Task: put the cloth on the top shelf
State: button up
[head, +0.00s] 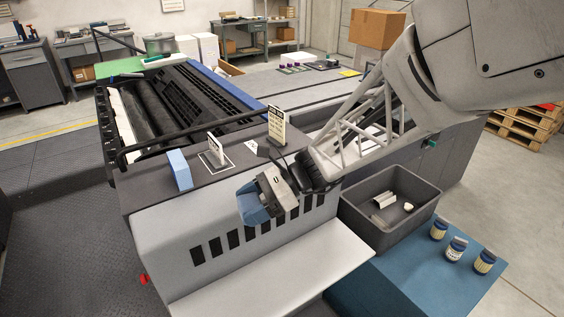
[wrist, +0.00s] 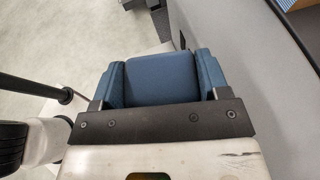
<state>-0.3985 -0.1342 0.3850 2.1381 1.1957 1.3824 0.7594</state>
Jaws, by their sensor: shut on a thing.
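My gripper (head: 254,204) is in front of the grey machine's slotted front face, above the white lower ledge. It is shut on a blue thing (wrist: 162,78) that looks like the folded cloth. In the wrist view this fills the space between the two blue fingers. In the head view the fingers and gripper body mostly hide it. The dark upper shelf (head: 210,186) of the machine is behind and above my gripper.
The white lower ledge (head: 290,268) is bare. A grey bin (head: 365,228) with a few small pale items stands right of it. Several small jars (head: 456,248) stand on a blue surface (head: 400,285). Black rollers and a rail (head: 190,140) lie behind the upper shelf.

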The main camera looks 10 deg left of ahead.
jog(key=s+d+f+m+t+y, duration=0.1)
jog(key=s+d+f+m+t, duration=0.2)
jog(key=d+f, duration=0.5)
jog(key=s+d+f+m+t+y, duration=0.1)
jog(key=s+d+f+m+t, duration=0.2)
jog(key=f, duration=1.1)
jog(key=s+d+t, duration=0.1)
jog(key=s+d, duration=0.2)
jog(key=d, duration=0.2)
jog(key=shift+s+d, duration=0.2)
jog(key=shift+d, duration=0.15)
send_over(292, 273)
jog(key=shift+f, duration=0.75)
jog(key=shift+f, duration=1.75)
jog(key=shift+f, duration=0.15)
